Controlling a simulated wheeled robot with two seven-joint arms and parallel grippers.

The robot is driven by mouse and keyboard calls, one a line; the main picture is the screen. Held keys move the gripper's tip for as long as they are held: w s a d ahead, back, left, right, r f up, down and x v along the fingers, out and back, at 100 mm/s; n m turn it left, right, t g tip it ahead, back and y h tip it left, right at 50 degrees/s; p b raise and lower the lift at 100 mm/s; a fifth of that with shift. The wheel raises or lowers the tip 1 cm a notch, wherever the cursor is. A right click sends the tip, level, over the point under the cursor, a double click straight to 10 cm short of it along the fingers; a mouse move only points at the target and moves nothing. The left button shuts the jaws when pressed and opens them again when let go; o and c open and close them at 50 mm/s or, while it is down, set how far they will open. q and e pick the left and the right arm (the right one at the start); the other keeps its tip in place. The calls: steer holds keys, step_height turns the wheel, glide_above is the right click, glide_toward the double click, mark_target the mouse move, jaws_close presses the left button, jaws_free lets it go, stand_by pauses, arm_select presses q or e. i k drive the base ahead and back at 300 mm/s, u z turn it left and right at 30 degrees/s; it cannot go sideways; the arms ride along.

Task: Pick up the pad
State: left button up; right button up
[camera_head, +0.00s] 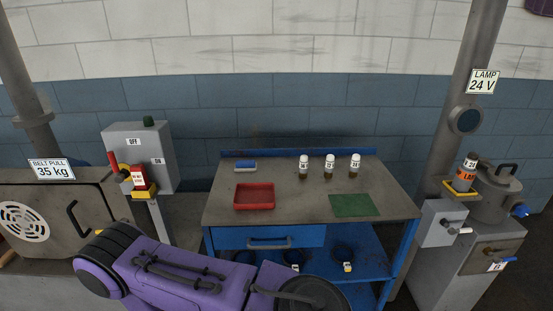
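A flat green rectangle (354,205) lies on the right front part of the workbench top (300,190). A small blue block with a pale lower edge (245,165) lies at the back left of the same top. I cannot tell for sure which of these two is the pad; nothing touches either one. A purple link of my own arm crosses the bottom of the view. Neither of my grippers shows in this view, so I cannot see what they hold.
A red tray (254,196) sits front left on the bench. Three white-capped bottles (329,165) stand along the back. A grey switch box (141,155) stands left of the bench, and a metal pot (497,194) on a cabinet to the right. The bench's middle is clear.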

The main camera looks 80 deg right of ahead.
mark_target(241, 165)
steer(key=k, duration=0.3)
steer(key=z, duration=1)
